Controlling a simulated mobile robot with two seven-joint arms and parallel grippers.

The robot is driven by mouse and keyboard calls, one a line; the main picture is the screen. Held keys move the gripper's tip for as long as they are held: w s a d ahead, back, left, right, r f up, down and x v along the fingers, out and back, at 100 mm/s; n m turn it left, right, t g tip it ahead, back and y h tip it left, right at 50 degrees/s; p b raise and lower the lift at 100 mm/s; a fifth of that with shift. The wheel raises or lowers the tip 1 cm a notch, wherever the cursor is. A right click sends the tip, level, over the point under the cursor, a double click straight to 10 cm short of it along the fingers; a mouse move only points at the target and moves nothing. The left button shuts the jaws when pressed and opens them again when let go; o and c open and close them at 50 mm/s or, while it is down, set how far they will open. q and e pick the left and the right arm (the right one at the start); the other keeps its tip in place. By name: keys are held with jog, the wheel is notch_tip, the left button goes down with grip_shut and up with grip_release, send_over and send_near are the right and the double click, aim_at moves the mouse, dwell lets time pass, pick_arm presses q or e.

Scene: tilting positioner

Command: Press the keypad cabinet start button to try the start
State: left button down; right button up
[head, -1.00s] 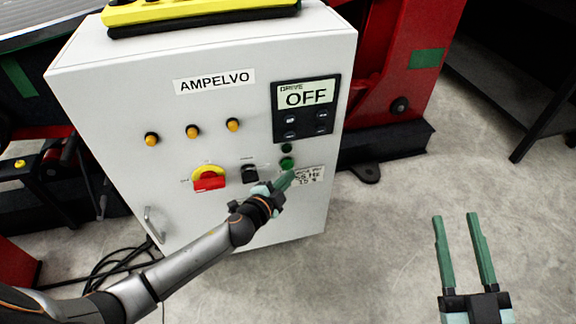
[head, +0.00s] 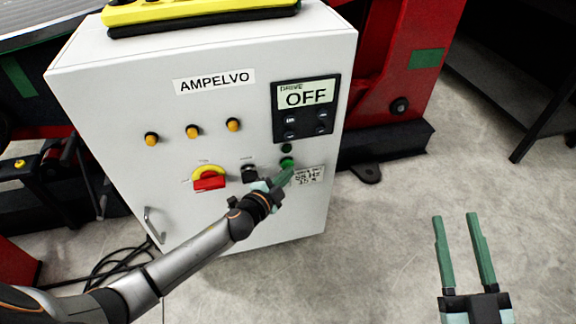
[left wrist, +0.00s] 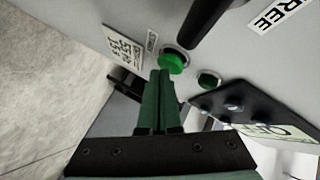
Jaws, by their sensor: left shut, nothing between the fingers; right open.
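The white cabinet (head: 130,95) labelled AMPELVO fills the middle of the head view. Its keypad (head: 306,122) has a display (head: 306,95) reading DRIVE OFF. Below it is a small dark green round part (head: 287,148), and under that the green button (head: 287,162). In the left wrist view the green button (left wrist: 174,61) sits just beyond my left gripper's fingertips. My left gripper (head: 284,178) is shut and empty, its tips close to the button; I cannot tell whether they touch it. My right gripper (head: 456,216) is open and empty above the floor at the right.
The cabinet also carries a red and yellow rotary switch (head: 209,178), a black knob (head: 249,173), several orange lamps (head: 192,131) and a handle (head: 154,224). Red machinery (head: 400,60) stands behind. Cables (head: 110,262) lie on the floor at left.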

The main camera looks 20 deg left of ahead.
pick_arm(q)
jog(key=shift+w+a, duration=0.15)
jog(key=shift+w, duration=0.1)
dwell(0.4)
jog(key=shift+s, duration=0.1)
jog(key=shift+s+d, duration=0.45)
jog(key=shift+s, duration=0.2)
jog(key=shift+s+d, duration=0.1)
jog(key=shift+s+d, duration=0.7)
jog(key=shift+s, duration=0.3)
jog(key=shift+s+d, duration=0.65)
jog(key=shift+s, duration=0.35)
